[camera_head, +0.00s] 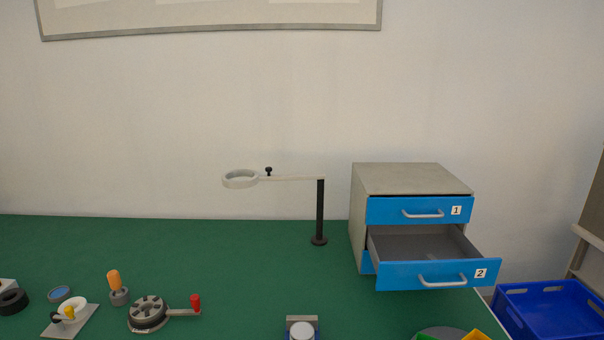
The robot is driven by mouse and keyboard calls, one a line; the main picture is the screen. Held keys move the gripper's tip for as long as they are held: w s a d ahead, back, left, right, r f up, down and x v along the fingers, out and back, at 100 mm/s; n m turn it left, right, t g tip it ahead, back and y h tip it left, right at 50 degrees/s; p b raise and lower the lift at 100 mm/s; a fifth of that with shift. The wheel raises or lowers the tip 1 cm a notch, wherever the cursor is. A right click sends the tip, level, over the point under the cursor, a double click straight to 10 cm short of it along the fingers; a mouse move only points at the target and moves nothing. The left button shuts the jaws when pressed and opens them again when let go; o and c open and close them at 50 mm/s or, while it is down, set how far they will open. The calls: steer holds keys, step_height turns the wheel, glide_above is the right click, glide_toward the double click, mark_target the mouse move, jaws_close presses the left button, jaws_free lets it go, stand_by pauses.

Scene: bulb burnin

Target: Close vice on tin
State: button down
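The vice (302,319) is at the bottom centre of the head view, on the green table. Its grey back jaw and a little of its blue body show, and the picture's lower edge cuts off the rest. The tin (302,331), with a round whitish top, stands just in front of the back jaw. I cannot tell whether they touch. The front jaw and the vice's handle are not visible. My gripper is not in view.
A drawer cabinet (408,178) stands at the right with drawer 2 (437,274) pulled open. A magnifier lamp (320,212) stands behind the vice. A crank device (150,313) with a red knob lies left. A blue crate (550,305) is beyond the table's right edge.

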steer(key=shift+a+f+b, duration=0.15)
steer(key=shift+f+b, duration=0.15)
steer(key=shift+b, duration=0.15)
stand_by(0.4)
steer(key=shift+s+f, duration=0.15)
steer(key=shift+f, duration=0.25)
stand_by(0.8)
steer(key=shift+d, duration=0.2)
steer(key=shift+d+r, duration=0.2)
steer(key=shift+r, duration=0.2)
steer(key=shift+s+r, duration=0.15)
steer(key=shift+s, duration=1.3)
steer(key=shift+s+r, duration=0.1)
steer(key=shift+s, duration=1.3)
